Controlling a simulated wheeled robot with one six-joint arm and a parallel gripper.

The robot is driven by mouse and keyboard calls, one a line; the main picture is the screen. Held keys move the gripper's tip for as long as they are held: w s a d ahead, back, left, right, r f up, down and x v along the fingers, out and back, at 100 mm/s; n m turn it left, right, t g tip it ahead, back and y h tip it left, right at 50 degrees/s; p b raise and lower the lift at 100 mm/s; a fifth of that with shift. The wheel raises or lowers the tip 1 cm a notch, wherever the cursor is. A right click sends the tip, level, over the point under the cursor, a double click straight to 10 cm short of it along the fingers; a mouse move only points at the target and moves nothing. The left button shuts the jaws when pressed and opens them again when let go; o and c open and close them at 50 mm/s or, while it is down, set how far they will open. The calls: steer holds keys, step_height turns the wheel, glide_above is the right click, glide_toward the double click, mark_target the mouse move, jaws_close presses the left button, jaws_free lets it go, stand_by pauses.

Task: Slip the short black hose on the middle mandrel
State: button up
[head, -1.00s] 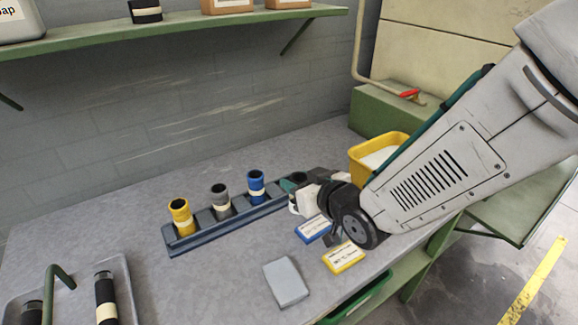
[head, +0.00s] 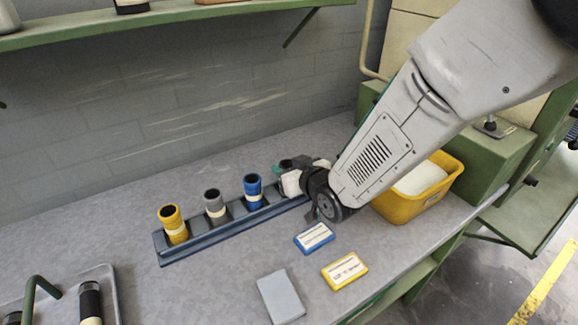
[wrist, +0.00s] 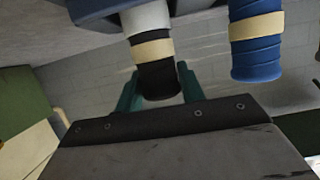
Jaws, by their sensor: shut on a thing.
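In the wrist view, a short black hose (wrist: 157,80) with a cream band is between the teal fingers of my gripper (wrist: 156,88). A white section adjoins it toward the dark blue rack (wrist: 92,12); I cannot tell whether hose and rack touch. In the head view my gripper (head: 284,168) is at the rack's right end and shut on the hose, which is mostly hidden. I cannot identify the middle mandrel.
A blue box (head: 314,238), a yellow box (head: 345,271) and a grey block (head: 281,297) lie in front. A yellow bin (head: 400,208) stands beside my arm. A grey tray (head: 112,290) holds black hoses (head: 91,304) at lower left. A green block (head: 470,145) stands right.

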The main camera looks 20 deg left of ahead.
steer(key=o, duration=1.1)
steer(key=shift+r, duration=0.15)
steer(key=v, duration=1.2)
steer(key=shift+s, duration=0.1)
